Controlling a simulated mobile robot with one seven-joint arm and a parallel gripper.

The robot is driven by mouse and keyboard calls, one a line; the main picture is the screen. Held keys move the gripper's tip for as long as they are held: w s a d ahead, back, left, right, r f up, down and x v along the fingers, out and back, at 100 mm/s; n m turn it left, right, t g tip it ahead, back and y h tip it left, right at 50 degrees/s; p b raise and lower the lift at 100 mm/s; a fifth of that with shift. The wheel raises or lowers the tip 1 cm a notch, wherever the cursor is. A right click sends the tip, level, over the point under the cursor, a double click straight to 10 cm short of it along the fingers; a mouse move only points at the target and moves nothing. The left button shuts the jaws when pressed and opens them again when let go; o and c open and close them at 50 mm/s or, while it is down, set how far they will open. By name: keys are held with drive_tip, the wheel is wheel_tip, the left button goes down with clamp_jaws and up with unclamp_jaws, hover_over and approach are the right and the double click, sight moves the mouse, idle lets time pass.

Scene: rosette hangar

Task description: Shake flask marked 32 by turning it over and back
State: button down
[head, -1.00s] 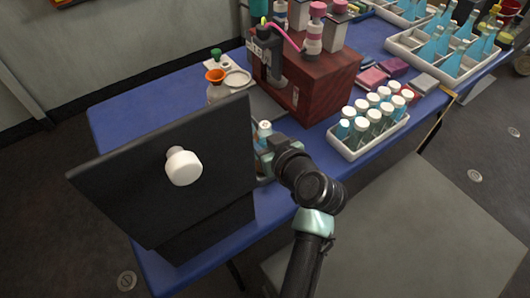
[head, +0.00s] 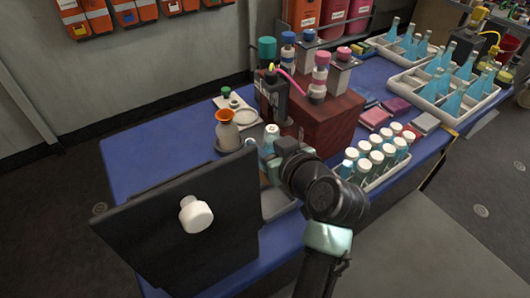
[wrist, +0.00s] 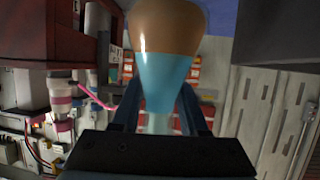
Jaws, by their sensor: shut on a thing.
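My gripper (head: 269,152) is just right of the dark upright panel in the head view. Its fingers (wrist: 157,115) are shut around the narrow part of a flask (wrist: 165,65) in the wrist view. There the flask shows a blue band tapering towards the fingers and a wider brownish part beyond it.
The dark panel (head: 170,235) with a white knob is close on the left. A dark red box (head: 325,122) with bottles stands behind. A rack of white-capped bottles (head: 385,178) is right. An orange-topped bottle (head: 228,132) is behind the panel. The blue table (head: 150,150) is clear at left.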

wheel_tip(320, 180, up, 10)
drive_tip(key=p, duration=0.8)
idle(0.4)
